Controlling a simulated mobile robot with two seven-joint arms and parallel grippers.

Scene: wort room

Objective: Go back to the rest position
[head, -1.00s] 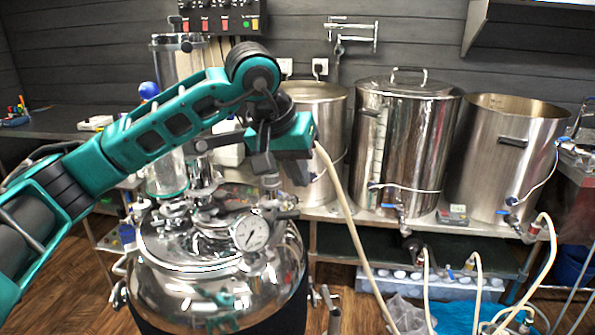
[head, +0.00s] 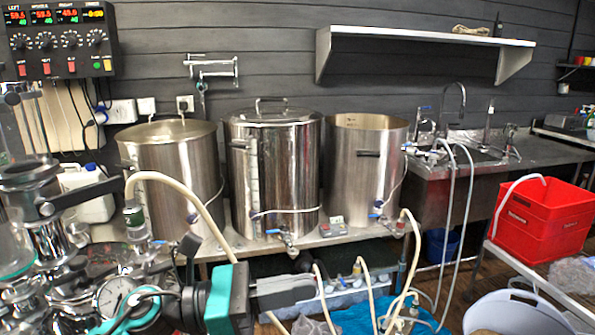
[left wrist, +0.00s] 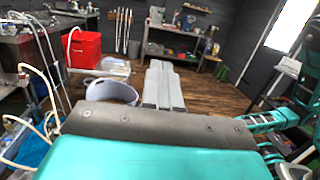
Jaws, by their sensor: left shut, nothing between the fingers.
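My left gripper (head: 288,291) shows at the bottom of the head view, pointing right, in front of the shelf below the kettles. Its teal wrist (head: 228,300) is beside the pressure gauge of the steel vessel. In the left wrist view the fingers of my left gripper (left wrist: 162,72) are together, with nothing between them. They point out over the wooden floor. Teal arm parts of mine show at the right of that view. My right gripper is not seen.
The steel vessel's gauge (head: 115,296) and fittings stand close at lower left. Three steel kettles (head: 274,170) stand on a bench, with hoses (head: 180,182) hanging ahead. A red crate (head: 543,212) and white tub (head: 520,315) are at right. The wooden floor (left wrist: 215,90) beyond the gripper looks open.

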